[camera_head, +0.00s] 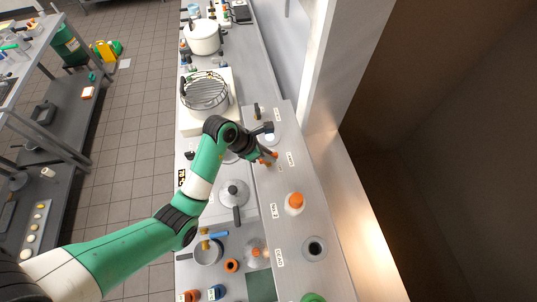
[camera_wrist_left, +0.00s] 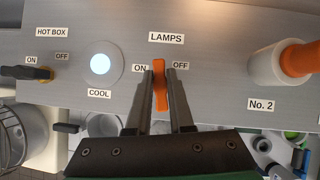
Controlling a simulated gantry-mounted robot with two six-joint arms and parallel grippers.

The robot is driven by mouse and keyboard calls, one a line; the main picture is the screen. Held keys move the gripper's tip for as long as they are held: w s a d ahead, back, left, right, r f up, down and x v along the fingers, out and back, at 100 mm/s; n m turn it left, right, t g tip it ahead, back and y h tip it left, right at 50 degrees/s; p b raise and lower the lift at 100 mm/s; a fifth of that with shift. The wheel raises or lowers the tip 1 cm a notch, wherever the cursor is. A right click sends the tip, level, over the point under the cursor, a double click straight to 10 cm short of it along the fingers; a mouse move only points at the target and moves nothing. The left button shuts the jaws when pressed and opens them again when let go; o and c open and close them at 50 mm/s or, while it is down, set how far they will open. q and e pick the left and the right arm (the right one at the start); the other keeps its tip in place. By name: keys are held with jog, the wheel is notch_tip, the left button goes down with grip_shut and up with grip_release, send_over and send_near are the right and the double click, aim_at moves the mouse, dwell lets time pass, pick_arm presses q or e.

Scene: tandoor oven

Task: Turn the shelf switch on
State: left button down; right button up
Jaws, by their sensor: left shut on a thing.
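An orange switch lever (camera_wrist_left: 161,88) stands on the steel panel (camera_wrist_left: 215,88) under the label LAMPS, between the marks ON and OFF. I see no label that reads shelf. The lever is close to upright in the left wrist view. My left gripper (camera_wrist_left: 162,78) has one finger on each side of the lever and is shut on it. In the head view my left gripper (camera_head: 269,159) reaches down to the panel, and it partly hides the switch. My right gripper is not in view.
A lit white round light (camera_wrist_left: 100,64) marked COOL and a dark HOT BOX switch (camera_wrist_left: 35,73) lie left of the lever. An orange-tipped knob (camera_wrist_left: 295,60) marked No. 2 sticks out on the right. A wire basket (camera_head: 205,92) stands beyond my arm.

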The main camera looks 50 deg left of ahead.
pick_arm(q)
jog(key=c, duration=0.7)
grip_release()
jog(key=shift+v, duration=3)
